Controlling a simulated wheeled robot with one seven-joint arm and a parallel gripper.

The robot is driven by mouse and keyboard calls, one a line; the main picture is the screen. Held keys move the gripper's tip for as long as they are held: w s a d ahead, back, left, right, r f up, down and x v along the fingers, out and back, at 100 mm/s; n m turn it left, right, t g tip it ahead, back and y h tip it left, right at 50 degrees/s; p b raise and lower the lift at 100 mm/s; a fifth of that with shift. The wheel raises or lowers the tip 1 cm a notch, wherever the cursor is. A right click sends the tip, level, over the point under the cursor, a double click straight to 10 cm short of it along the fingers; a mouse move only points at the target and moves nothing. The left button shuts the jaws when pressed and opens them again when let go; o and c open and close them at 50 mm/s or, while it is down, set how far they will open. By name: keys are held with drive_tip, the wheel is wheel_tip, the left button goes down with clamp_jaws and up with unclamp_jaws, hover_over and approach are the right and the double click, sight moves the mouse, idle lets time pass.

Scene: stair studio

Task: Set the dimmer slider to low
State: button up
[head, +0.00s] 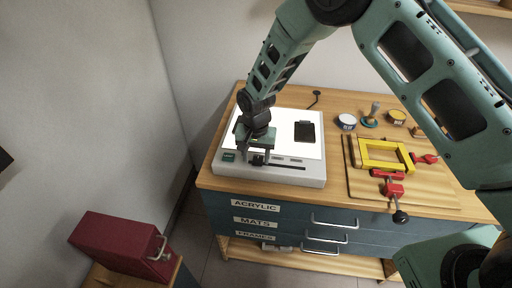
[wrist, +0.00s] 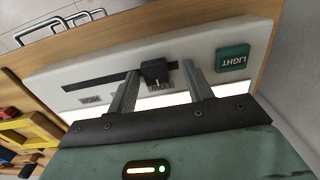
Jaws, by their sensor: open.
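The dimmer slider's black knob (wrist: 155,72) stands in a dark slot (wrist: 95,80) on the light box's pale front panel (head: 290,178). In the wrist view it sits near the slot's right end, beside the partly covered LOW label (wrist: 160,87); the HIGH label (wrist: 90,99) is toward the other end. My gripper (wrist: 158,73) is open, with one finger on each side of the knob; I cannot tell whether either finger touches it. In the head view my gripper (head: 257,157) is over the panel's left part and hides much of the knob.
A green LIGHT button (wrist: 233,58) is close to the right finger in the wrist view. A dark device (head: 304,131) lies on the lit surface. A yellow frame (head: 385,142) with red clamps is to the right on the wooden worktop (head: 330,97). A red box (head: 115,243) stands lower left.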

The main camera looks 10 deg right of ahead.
sight(256, 160)
wheel_tip(256, 160, up, 17)
drive_tip(key=b, duration=0.4)
drive_tip(key=shift+r+b, duration=0.2)
drive_tip(key=shift+b, duration=0.1)
drive_tip(key=s+d+n, duration=0.2)
drive_tip(key=s+n, duration=0.1)
drive_tip(key=s, duration=0.7)
drive_tip(key=s+d+r+n, duration=0.1)
drive_tip(key=s+n, duration=0.3)
drive_tip(key=s, duration=0.6)
drive_tip(key=s+d+r+n, duration=0.1)
drive_tip(key=s+n, duration=0.3)
drive_tip(key=s, duration=0.7)
drive_tip(key=shift+d+y+b, duration=0.3)
drive_tip(key=shift+d+b, duration=0.15)
drive_tip(key=shift+d, duration=0.45)
drive_tip(key=shift+c, duration=0.3)
idle(0.4)
